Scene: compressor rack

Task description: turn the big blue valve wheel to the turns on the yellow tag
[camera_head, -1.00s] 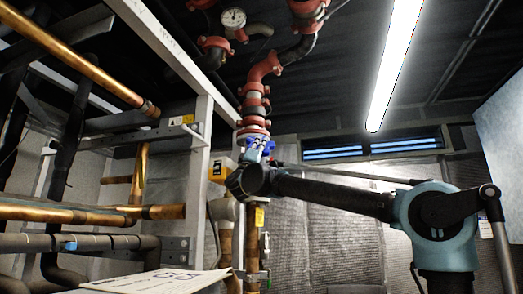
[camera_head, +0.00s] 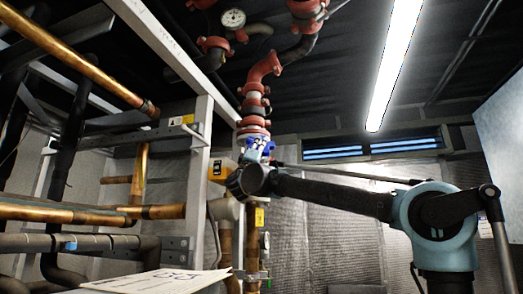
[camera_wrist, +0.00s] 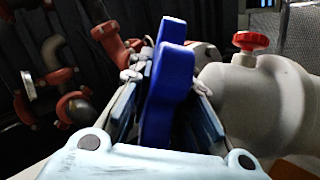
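The blue valve wheel (camera_head: 262,145) sits below the red flanged pipe in the head view, largely hidden by my wrist. In the wrist view a thick blue part of the wheel (camera_wrist: 167,85) stands upright between the two fingers of my gripper (camera_wrist: 168,88). The fingers lie close along both sides of it and appear closed on it; exact contact is hard to see. A yellow tag (camera_head: 259,216) hangs on the copper pipe below the wheel, and a yellow plate with a dark patch (camera_head: 219,169) is left of my wrist. Neither can be read.
A red flanged pipe (camera_head: 254,105) rises above the wheel. A white rack post (camera_head: 199,170) and copper pipes (camera_head: 70,214) stand to the left. In the wrist view a pale pipe body (camera_wrist: 265,95) with a small red knob (camera_wrist: 250,41) is close on the right.

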